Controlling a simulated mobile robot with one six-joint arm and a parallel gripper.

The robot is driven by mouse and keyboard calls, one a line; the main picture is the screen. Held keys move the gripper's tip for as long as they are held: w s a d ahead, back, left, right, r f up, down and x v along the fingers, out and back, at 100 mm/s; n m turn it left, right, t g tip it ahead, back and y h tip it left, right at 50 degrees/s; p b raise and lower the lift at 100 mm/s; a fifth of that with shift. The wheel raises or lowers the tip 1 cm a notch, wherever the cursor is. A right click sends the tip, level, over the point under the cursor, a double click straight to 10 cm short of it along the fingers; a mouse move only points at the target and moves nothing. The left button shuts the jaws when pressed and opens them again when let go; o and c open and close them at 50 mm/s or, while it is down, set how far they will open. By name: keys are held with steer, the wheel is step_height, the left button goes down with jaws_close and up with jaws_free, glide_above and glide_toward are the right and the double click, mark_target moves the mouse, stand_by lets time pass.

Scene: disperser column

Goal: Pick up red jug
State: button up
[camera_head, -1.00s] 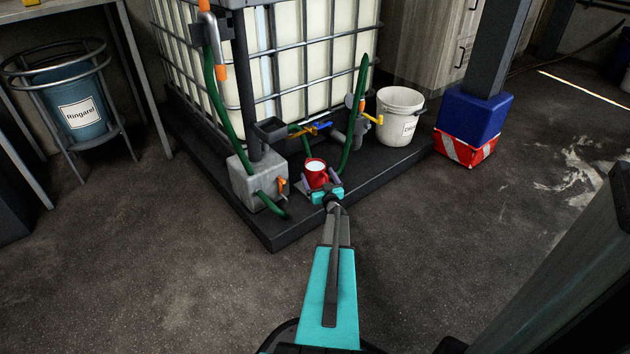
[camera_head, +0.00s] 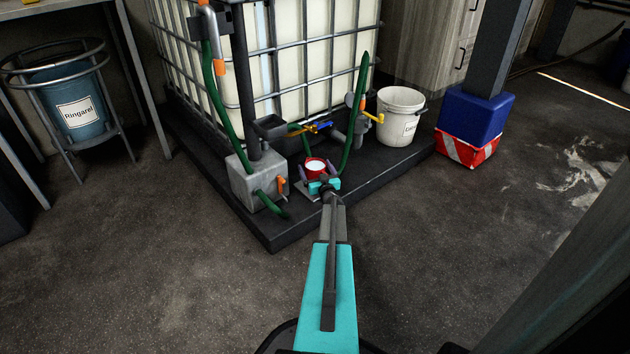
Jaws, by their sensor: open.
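The red jug (camera_head: 315,166), with white contents showing at its top, stands upright at the front part of the dark platform (camera_head: 285,235), below the tank's outlet. My gripper (camera_head: 315,176) is at the near side of the jug and covers its lower part. Its jaws are open, with one finger toward the left and one toward the right of the jug. I cannot tell whether the fingers touch the jug.
A grey block (camera_head: 252,180) with green hoses stands left of the jug. A caged white tank (camera_head: 285,60) rises behind. A white bucket (camera_head: 400,115) stands to the right. A blue and red post base (camera_head: 470,125) is farther right. The floor in front is clear.

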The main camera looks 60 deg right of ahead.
steer(key=c, duration=1.5)
steer(key=shift+r, duration=0.15)
steer(key=s+a+r+p, duration=0.5)
steer(key=s+a+p, duration=0.2)
steer(key=s+a, duration=0.3)
steer(key=shift+s+p, duration=0.3)
steer(key=shift+s, duration=0.95)
